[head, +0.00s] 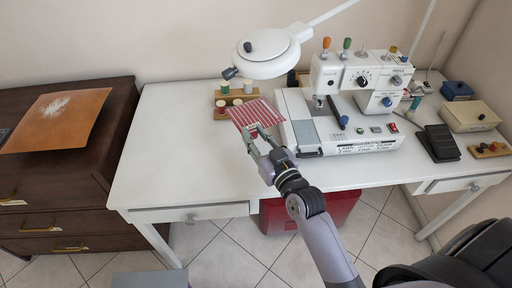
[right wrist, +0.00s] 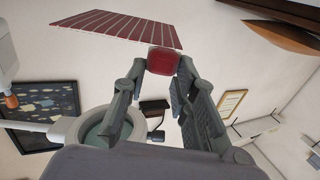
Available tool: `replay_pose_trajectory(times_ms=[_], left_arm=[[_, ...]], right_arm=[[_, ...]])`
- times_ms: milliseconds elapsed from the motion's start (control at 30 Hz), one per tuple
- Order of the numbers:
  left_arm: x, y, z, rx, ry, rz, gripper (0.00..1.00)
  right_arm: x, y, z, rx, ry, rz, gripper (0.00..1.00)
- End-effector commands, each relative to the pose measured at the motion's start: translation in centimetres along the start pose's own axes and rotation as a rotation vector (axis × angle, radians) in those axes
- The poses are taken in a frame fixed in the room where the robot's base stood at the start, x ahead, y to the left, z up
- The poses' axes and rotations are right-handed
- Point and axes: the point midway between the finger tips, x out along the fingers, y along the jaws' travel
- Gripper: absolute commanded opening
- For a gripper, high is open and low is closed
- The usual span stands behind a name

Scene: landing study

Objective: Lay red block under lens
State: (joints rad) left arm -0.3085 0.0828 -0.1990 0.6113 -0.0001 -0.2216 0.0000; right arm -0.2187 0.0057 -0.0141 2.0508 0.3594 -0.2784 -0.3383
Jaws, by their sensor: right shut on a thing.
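The red block is a flat red panel with pale stripes (head: 254,111), with a small red grip piece (right wrist: 163,60) at its near edge. My right gripper (head: 262,133) is shut on that grip piece, and the striped panel (right wrist: 118,27) extends beyond the fingertips. The panel appears held above the white table, left of the sewing machine. The lens is a round white magnifier head (head: 266,53) on an arm, higher in the picture than the panel; its ring also shows in the right wrist view (right wrist: 76,130). My left gripper is not in view.
The sewing machine (head: 352,130) stands just right of the panel. A spool rack (head: 222,103) is behind the panel. A black pedal (head: 438,143) and boxes (head: 470,117) fill the table's right end. The white table's left part (head: 170,140) is clear. A dark dresser (head: 60,190) stands left.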

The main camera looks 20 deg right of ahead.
Motion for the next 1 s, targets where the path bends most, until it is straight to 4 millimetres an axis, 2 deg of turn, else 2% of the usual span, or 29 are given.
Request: replay_pose_trajectory(times_ms=[200, 300, 567, 1000], left_arm=[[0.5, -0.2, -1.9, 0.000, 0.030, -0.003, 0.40], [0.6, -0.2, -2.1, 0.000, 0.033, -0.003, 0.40], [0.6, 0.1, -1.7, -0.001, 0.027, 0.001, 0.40], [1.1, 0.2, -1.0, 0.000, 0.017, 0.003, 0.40]], right_arm=[[-0.1, 0.0, 3.1, -0.002, -0.003, 0.000, 0.01], [-0.1, 0.1, 3.8, -0.002, -0.001, 0.001, 0.01], [-0.1, 0.0, 3.9, -0.001, 0.000, 0.001, 0.01], [-0.1, 0.0, 5.1, -0.001, 0.001, 0.000, 0.01]])
